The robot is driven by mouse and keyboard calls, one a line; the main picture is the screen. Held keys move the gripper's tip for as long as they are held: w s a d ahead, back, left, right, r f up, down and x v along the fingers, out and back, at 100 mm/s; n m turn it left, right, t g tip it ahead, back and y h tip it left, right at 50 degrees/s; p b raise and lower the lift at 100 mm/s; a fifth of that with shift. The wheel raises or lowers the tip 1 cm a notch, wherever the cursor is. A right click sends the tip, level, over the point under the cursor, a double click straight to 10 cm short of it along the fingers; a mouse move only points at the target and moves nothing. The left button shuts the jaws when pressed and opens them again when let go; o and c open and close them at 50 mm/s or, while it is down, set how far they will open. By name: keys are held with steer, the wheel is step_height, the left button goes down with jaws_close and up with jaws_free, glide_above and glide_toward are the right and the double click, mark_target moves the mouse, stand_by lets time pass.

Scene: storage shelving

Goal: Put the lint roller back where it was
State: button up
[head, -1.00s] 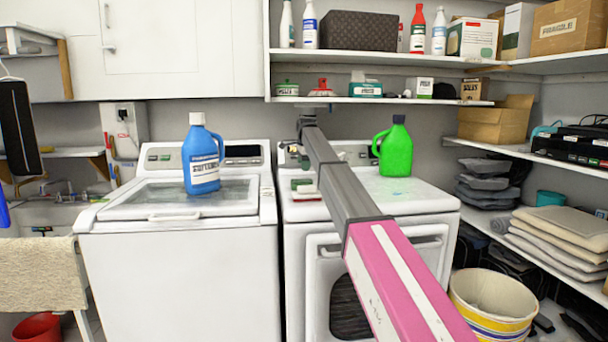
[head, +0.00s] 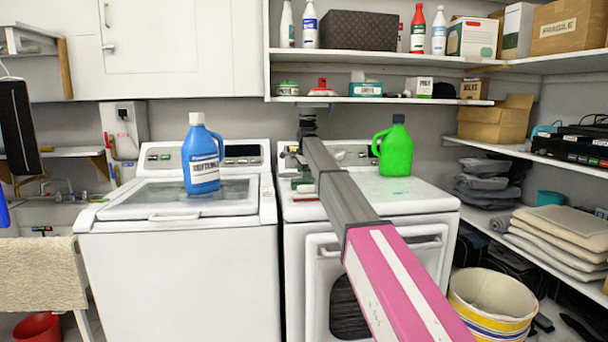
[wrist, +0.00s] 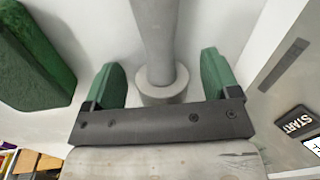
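In the wrist view, my gripper (wrist: 164,70) has two green fingers standing wide apart, one on each side of a plain grey cylinder (wrist: 155,38) with a wider round collar at its near end. A gap shows between the collar and each finger. I cannot tell for sure whether this cylinder is the lint roller. A green block (wrist: 34,58) lies to the left of the fingers. In the head view, my arm reaches over the right-hand white machine (head: 425,197), and the gripper's details are too small there. No lint roller is clearly recognisable in the head view.
A blue jug (head: 200,160) stands on the left-hand machine (head: 180,260). A green jug (head: 396,152) stands right of my arm. The shelf (head: 380,101) above holds several small goods. A START label (wrist: 297,122) is at the wrist view's right.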

steer(key=shift+r, duration=0.1)
step_height(320, 180, up, 12)
steer(key=s, duration=0.2)
steer(key=shift+d, duration=0.3)
